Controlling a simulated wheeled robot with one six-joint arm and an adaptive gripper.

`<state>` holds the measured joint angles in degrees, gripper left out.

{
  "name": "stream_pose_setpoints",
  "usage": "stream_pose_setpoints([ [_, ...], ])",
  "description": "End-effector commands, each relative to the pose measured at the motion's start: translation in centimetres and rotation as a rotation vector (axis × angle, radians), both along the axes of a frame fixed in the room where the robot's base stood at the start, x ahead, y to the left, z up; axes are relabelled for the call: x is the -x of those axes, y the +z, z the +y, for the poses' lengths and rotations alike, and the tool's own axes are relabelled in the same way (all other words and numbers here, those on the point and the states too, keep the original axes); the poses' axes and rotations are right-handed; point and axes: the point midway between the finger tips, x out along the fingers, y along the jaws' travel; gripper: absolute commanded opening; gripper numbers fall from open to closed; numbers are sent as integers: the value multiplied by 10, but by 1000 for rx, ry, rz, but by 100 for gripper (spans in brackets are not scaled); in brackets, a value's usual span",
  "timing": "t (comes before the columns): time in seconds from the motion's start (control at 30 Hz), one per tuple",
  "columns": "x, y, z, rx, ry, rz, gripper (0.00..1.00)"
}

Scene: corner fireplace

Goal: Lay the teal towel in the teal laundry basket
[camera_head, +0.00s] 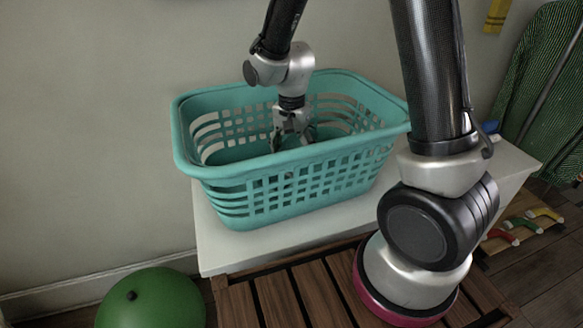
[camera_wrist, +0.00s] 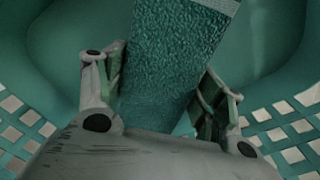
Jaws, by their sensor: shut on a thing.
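The teal laundry basket (camera_head: 290,165) stands upright on a white surface against the wall. Its slotted walls and floor also show in the wrist view (camera_wrist: 265,35). My gripper (camera_head: 291,132) reaches down inside the basket, below the rim. In the wrist view my gripper (camera_wrist: 165,90) is shut on the teal towel (camera_wrist: 170,50), which lies between the two fingers and stretches ahead over the basket floor. The towel has a pale band at its far end. In the head view the towel is hidden by the basket wall and the gripper.
The white bench top (camera_head: 235,245) carries the basket. A green ball (camera_head: 150,300) lies at the front left. Wooden slats (camera_head: 285,300) are in front. Coloured handles (camera_head: 520,228) and a green patterned item (camera_head: 540,80) are at the right.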

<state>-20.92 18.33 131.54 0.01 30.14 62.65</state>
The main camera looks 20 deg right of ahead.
Motion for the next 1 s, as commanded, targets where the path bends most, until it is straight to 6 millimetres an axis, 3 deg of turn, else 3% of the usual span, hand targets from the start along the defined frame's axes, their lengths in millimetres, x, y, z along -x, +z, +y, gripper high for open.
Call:
stream_pose_setpoints([
  [0.43, 0, -56, 0, 1, 0, 2, 36],
  [0.83, 0, -61, 0, 0, 0, 0, 36],
  [0.87, 0, -61, 0, 0, 0, 0, 74],
  [0.93, 0, -61, 0, -1, 0, -1, 87],
  [1.0, 0, -61, 0, -1, 0, -1, 90],
])
